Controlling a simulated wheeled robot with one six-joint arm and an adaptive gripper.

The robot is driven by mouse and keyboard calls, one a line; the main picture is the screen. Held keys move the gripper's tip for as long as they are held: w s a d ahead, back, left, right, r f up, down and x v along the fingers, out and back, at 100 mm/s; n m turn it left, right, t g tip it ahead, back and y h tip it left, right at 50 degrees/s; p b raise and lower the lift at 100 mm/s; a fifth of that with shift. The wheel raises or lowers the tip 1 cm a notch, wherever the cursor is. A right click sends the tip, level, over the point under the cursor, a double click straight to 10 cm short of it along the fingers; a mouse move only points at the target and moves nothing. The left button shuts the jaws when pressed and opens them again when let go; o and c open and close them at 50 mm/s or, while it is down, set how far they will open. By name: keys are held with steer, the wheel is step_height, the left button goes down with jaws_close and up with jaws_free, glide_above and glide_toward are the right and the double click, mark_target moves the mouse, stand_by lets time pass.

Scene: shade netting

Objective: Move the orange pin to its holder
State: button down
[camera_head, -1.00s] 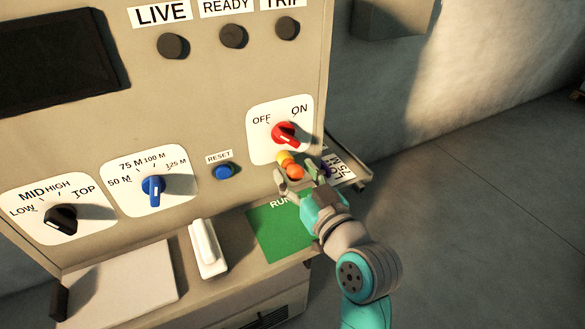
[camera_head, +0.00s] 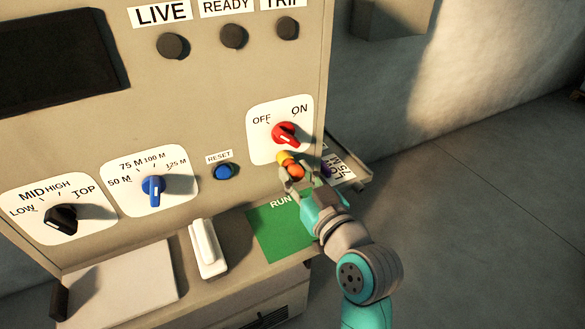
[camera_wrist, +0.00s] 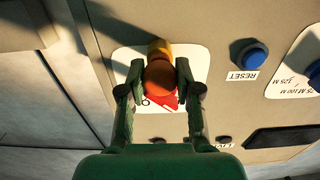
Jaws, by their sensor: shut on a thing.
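The orange pin (camera_head: 294,170) has a round orange head and is just below the red switch's white plate in the head view. It also shows between the fingers in the wrist view (camera_wrist: 160,80). My gripper (camera_head: 297,174) is shut on the orange pin, one finger on each side of its head (camera_wrist: 160,70). A yellow round part (camera_head: 283,158) is right behind the orange head, also in the wrist view (camera_wrist: 160,47). I cannot tell whether it is part of the pin or its seat. No holder can be clearly made out.
A red OFF/ON switch (camera_head: 286,133) is just above my gripper. A side tray (camera_head: 361,181) at right has lettered labels and a purple item, partly hidden by my gripper. A green RUN panel (camera_head: 280,232) and a white handle (camera_head: 207,248) are on the ledge.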

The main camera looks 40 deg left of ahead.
mark_target(299, 177)
steer(key=shift+v, duration=0.75)
steer(key=shift+v, duration=1.85)
steer(key=shift+d, duration=0.1)
steer(key=shift+v, duration=1.9)
